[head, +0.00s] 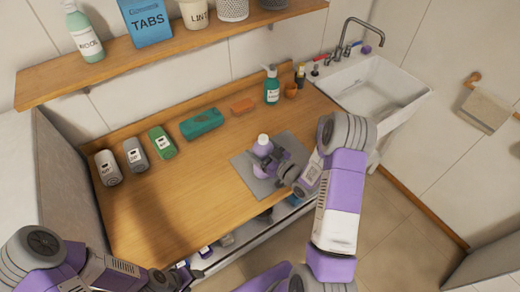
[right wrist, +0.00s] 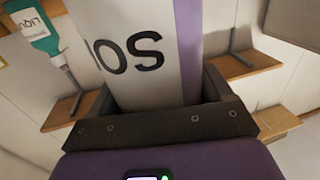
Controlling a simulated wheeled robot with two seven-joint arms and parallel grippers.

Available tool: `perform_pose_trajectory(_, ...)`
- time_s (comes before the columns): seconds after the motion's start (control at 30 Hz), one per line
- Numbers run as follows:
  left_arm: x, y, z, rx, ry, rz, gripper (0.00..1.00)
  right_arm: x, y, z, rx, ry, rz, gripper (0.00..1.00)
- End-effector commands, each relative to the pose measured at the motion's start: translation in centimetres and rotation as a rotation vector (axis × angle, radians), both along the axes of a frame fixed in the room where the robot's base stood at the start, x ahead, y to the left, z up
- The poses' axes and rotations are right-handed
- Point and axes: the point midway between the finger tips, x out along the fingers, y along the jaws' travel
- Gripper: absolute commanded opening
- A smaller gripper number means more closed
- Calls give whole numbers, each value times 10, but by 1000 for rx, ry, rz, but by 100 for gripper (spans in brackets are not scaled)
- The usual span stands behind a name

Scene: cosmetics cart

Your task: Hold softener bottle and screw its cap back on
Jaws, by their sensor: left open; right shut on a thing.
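The softener bottle (head: 261,150), purple with a white top, stands on a grey mat (head: 242,169) on the wooden counter. My right gripper (head: 273,160) is shut around its body from the right. In the right wrist view the bottle (right wrist: 145,55) fills the space between the fingers, its pale label upside down with large dark letters. I cannot tell whether the white top is the cap or a bare neck; no separate cap is clearly visible. My left gripper (head: 168,279) is open at the bottom edge, partly cut off, well away from the bottle.
A green pump bottle (head: 271,88) stands near the sink (head: 376,92). A shelf (head: 150,62) hangs above. The counter's left-centre is clear.

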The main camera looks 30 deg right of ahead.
Motion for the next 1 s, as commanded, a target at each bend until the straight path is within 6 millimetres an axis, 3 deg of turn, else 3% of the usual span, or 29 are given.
perform_pose_trajectory(0.43, 0, 0, -5, 0, 0, 0, 62, 0, 0, -5, 0, -3, 0, 0)
perform_pose_trajectory(0.47, 0, 0, -5, 0, 0, 0, 62, 0, 0, -6, 0, -1, -1, 81)
perform_pose_trajectory(0.5, 0, 0, -4, 0, 0, 0, 62, 0, 0, -5, 0, 0, -1, 87)
perform_pose_trajectory(0.6, 0, 0, -4, 0, 0, 0, 62, 0, 0, -4, 0, -1, -1, 100)
perform_pose_trajectory(0.93, 0, 0, 2, 0, 0, 0, 62, 0, 0, 0, 0, -1, 0, 100)
perform_pose_trajectory(1.0, 0, 0, -1, 0, 0, 0, 62, -9, -5, -2, 0, 1, -5, 100)
